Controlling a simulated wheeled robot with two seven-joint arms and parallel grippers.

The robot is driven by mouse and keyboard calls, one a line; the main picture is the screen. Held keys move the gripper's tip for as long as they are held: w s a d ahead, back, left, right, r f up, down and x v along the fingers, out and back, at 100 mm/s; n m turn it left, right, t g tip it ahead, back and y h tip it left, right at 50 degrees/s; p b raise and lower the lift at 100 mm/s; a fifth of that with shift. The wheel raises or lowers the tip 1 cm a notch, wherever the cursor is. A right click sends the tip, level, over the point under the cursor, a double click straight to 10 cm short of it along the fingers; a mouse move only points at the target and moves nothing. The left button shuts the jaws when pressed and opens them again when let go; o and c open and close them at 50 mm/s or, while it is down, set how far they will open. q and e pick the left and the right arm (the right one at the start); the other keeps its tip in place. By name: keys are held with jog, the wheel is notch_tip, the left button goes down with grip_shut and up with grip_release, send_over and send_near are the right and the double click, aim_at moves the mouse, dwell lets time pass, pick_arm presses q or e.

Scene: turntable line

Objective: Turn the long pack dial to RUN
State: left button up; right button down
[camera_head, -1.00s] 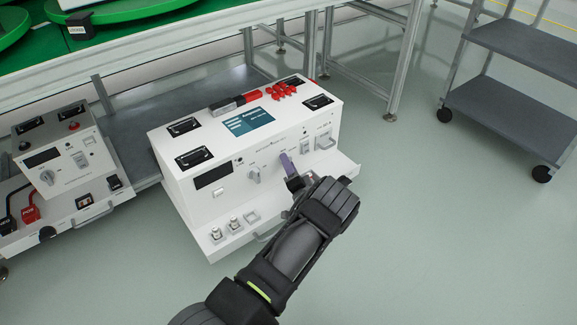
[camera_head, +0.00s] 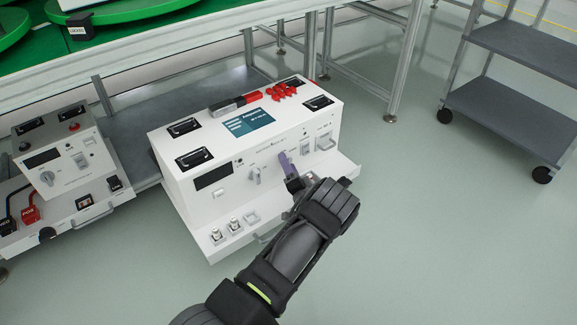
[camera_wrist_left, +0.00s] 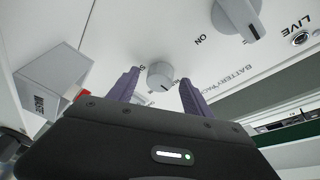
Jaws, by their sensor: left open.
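In the left wrist view, the open purple fingers (camera_wrist_left: 160,77) stand on either side of a small round grey dial (camera_wrist_left: 160,74), with visible gaps. Partly hidden lettering beside this dial starts with S on one side and R on the other. The larger knob (camera_wrist_left: 238,18), near the word ON, is at the upper right. My right gripper is not in view.
A white block (camera_wrist_left: 52,78) juts from the panel at left in the wrist view. A smaller white unit (camera_head: 60,160) with red and black plugs stands at left in the head view. A grey cart (camera_head: 515,95) is at right. The floor right of the pack is clear.

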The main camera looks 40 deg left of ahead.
pick_arm(q)
jog(key=p+v, duration=0.3)
jog(key=v, duration=0.5)
dwell(0.4)
